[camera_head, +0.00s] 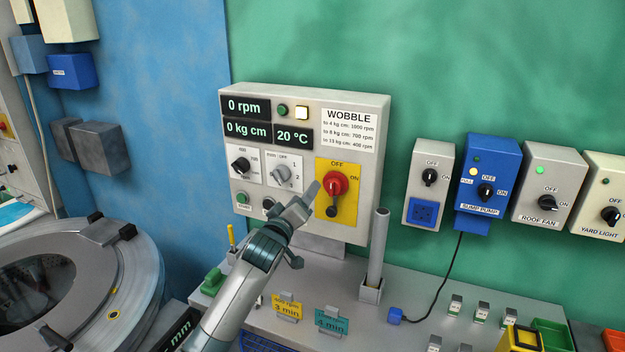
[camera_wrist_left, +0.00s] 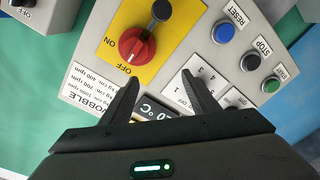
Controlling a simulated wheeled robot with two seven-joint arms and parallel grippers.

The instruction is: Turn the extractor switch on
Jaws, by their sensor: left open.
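The control panel (camera_head: 382,130) carries a red rotary switch (camera_head: 335,186) on a yellow plate (camera_head: 348,209) marked OFF at top and ON at right. In the left wrist view, the red switch (camera_wrist_left: 138,47) appears upside down, and its pale mark seems to face OFF. A black knob (camera_head: 331,211) sits below it. My left gripper (camera_head: 300,206) is open, just left of the yellow plate in the head view. In the wrist view its fingers (camera_wrist_left: 161,88) are spread with nothing held, beside the yellow plate. No label reading extractor is legible. My right gripper is not in view.
Selector knobs (camera_head: 241,165) and push buttons sit left of the plate. A grey post (camera_head: 377,250) stands right of the panel. Wall boxes, including the sump pump (camera_head: 487,190) and roof fan (camera_head: 548,185), hang right. A round drum machine (camera_head: 120,275) stands left.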

